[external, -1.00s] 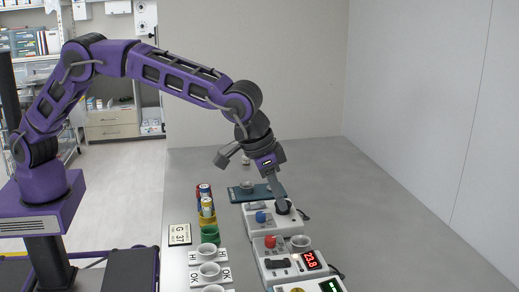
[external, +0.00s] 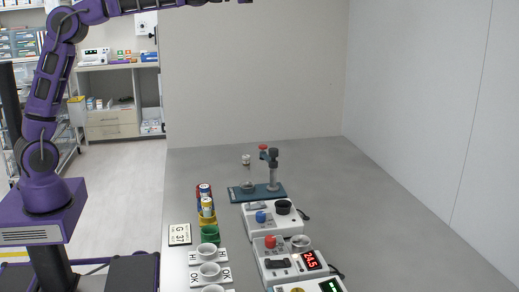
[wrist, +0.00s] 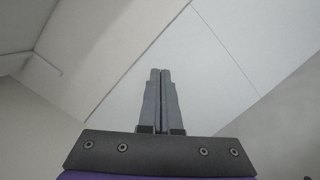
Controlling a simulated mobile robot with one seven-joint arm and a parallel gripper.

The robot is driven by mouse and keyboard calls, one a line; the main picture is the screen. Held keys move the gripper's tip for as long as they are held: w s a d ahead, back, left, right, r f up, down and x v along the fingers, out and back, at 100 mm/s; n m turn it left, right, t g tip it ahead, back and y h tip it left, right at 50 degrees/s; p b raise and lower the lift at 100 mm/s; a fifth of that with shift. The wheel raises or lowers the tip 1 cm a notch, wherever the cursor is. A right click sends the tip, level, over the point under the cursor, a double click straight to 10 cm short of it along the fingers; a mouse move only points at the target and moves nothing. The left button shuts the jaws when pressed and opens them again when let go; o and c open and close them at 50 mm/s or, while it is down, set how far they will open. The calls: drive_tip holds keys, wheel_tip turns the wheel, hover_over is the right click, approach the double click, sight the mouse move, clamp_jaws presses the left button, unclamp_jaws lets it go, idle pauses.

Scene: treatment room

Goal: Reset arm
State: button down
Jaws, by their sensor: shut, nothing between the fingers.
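My gripper (wrist: 161,76) shows in the wrist view with its two grey fingers side by side, shut and empty. Behind the fingers are only pale wall and ceiling panels. In the external view my purple arm rises from its base at the left and runs along the top edge. The end of the arm is cut off by the top of that picture, so my gripper is hidden there. Nothing touches the gripper.
The table's right side is clear.

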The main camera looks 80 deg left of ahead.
drive_tip(key=s+a+r+n+g+y+b, duration=0.1)
drive_tip(key=s+a+r+n+y, duration=0.4)
drive_tip(key=s+a+n+y, duration=0.4)
drive_tip(key=s+a+r+n+g+y+b, duration=0.1)
drive_tip(key=s+a+r+n+y, duration=0.45)
drive_tip(key=n, duration=0.55)
drive_tip(key=s+d+f+m+h+p, duration=0.1)
drive_tip(key=d+f+m+h, duration=0.2)
drive_tip(key=d+f+m, duration=0.35)
drive_tip(key=s+d+f+m+t+h+p, duration=0.1)
drive_tip(key=d+f+m+h, duration=0.25)
drive_tip(key=d+m, duration=0.6)
drive_tip(key=s+d+f+m+h+p, duration=0.15)
drive_tip(key=d+f+m+h, duration=0.35)
drive_tip(key=m, duration=0.5)
drive_tip(key=s+a+f+m+g+p, duration=0.1)
drive_tip(key=s+f+m+g, duration=0.5)
drive_tip(key=s+f, duration=0.8)
drive_tip(key=s+a+f+m+g, duration=0.4)
drive_tip(key=s+f+m+g, duration=0.2)
drive_tip(key=s+f+m, duration=0.6)
wheel_tip(320, 180, down, 2)
drive_tip(key=shift+s+p, duration=0.4)
drive_tip(key=shift+s, duration=0.45)
drive_tip(key=c, duration=1.5)
unclamp_jaws()
drive_tip(key=shift+c, duration=0.2)
